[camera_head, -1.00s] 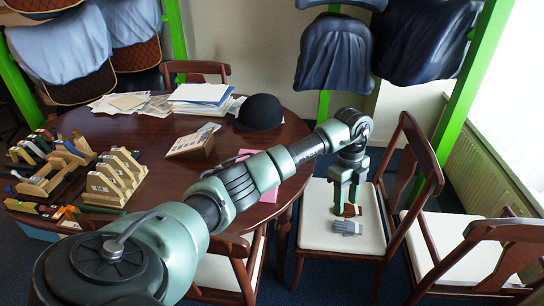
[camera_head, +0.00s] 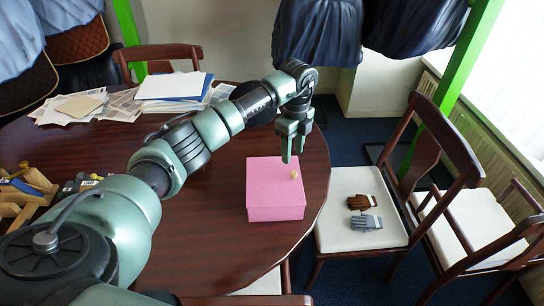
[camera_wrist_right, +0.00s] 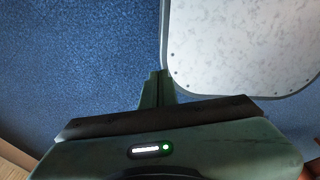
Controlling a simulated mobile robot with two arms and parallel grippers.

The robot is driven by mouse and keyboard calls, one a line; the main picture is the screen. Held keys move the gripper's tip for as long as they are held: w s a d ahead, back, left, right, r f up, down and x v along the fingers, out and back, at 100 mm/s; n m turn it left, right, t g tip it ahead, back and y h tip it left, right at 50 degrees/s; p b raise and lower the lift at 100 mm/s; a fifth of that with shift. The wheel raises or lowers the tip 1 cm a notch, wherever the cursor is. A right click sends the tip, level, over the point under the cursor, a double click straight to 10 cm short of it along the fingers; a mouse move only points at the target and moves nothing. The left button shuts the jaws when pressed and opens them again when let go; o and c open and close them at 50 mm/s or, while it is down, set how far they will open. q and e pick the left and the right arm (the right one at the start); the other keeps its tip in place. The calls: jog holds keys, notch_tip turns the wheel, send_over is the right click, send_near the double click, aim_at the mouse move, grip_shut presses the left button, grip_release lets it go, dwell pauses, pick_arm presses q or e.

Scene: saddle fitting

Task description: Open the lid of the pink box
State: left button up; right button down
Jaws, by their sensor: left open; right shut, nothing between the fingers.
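The pink box (camera_head: 275,192) stands on the round dark table near its right edge, with its lid on. A small yellowish knob (camera_head: 294,175) is on top of the lid, near its right side. My left gripper (camera_head: 292,155) points down over the back part of the lid, just behind the knob. It is open with nothing between its fingers; whether it touches the lid, I cannot tell. My right gripper (camera_wrist_right: 158,76) shows in the right wrist view, shut and empty, above blue carpet.
Papers (camera_head: 175,90) lie at the back of the table (camera_head: 215,245), and wooden racks (camera_head: 20,195) stand at its left. A brown glove and a grey glove (camera_head: 365,223) lie on a chair seat (camera_head: 345,185) to the right. A pale panel (camera_wrist_right: 245,40) shows beside my right gripper.

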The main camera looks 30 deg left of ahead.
aim_at(294, 172)
pick_arm(q)
jog(key=shift+f, duration=0.15)
jog(key=f, duration=0.1)
jog(key=d+f+p, duration=0.1)
jog(key=f, duration=0.2)
jog(key=shift+s+d+f, duration=0.15)
jog(key=shift+d, duration=0.15)
jog(key=shift+a+f+p, duration=0.15)
jog(key=shift+f+p, duration=0.05)
jog(key=shift+f, duration=0.35)
jog(key=shift+a+f+p, duration=0.15)
jog(key=shift+f, duration=0.65)
jog(key=shift+d, duration=0.1)
jog(key=c, duration=0.9)
grip_shut()
pick_arm(e)
jog(key=shift+s+d+r, duration=0.1)
jog(key=shift+d+r, duration=0.55)
jog(key=shift+r, duration=0.05)
jog(key=shift+d, duration=0.2)
jog(key=shift+a, duration=0.15)
